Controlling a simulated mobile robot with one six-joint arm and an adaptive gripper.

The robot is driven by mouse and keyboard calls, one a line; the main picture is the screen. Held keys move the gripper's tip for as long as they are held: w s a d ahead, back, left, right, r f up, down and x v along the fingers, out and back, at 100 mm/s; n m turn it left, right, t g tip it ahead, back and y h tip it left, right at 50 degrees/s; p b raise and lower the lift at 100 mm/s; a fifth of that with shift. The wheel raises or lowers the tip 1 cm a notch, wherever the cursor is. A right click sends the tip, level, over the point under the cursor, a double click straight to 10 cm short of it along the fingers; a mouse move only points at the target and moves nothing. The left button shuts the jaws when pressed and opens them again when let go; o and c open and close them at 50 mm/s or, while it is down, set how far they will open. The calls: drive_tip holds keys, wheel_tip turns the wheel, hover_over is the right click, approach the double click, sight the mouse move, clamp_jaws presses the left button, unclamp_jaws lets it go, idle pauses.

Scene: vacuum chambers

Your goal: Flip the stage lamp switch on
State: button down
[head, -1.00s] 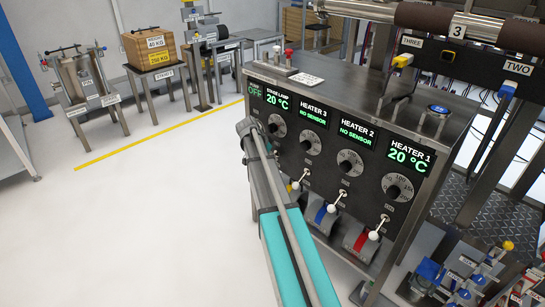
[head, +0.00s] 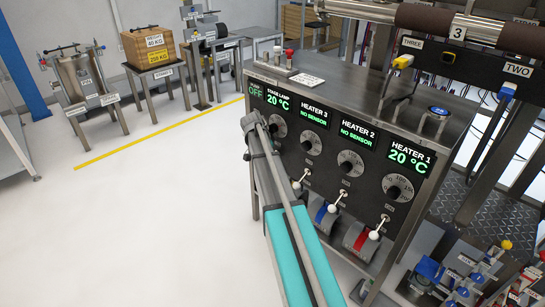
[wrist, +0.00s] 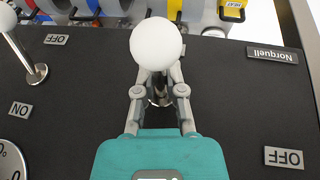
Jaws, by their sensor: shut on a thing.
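In the wrist view my gripper (wrist: 160,82) has its two grey fingers closed in around the stem of a lever switch with a white ball knob (wrist: 157,43). The knob stands out past the fingertips toward the camera and hides part of the grip. The lever rises from a dark panel (wrist: 235,105). An OFF plate (wrist: 283,157) is at the lower right. In the head view the control cabinet (head: 330,165) has a leftmost display (head: 256,92) reading OFF in green. My arm hides my gripper and the held lever there.
A second white-knobbed lever (wrist: 35,72) stands left in the wrist view, with OFF and ON plates beside it. Dials and several levers, such as one by a red block (head: 374,235), line the cabinet front. The floor left of it is clear.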

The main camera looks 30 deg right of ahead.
drive_tip(key=c, duration=0.7)
unclamp_jaws()
drive_tip(key=shift+w+d, duration=0.1)
drive_tip(key=shift+s, duration=0.2)
